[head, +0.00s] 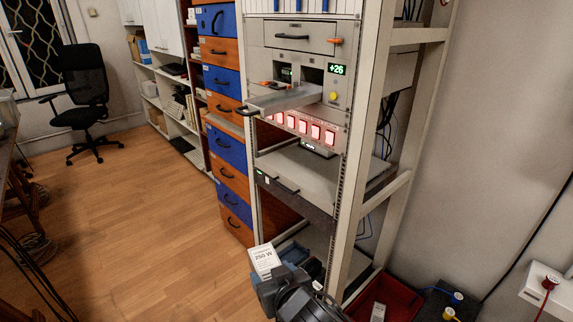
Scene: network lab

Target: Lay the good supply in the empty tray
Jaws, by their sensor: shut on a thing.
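My gripper (277,277) is at the bottom centre, low in front of the rack. It is shut on a pale block with a white label reading "250 W" (264,259), which I take for the supply. The block sticks up above the jaws, and its lower part is hidden by them. A long grey tray-like piece (288,99) with a black handle juts out of the rack, well above my gripper. I cannot tell from this angle whether it is hollow or empty. Beside it is a dark open bay (312,75) and a green display reading "+26" (337,69).
A row of lit red-white switches (303,126) and a grey shelf unit (325,172) are below the tray. A rack post (355,150) stands to the right. A red crate (400,297) with a pale block (378,311) is on the floor. The wooden floor at left is clear.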

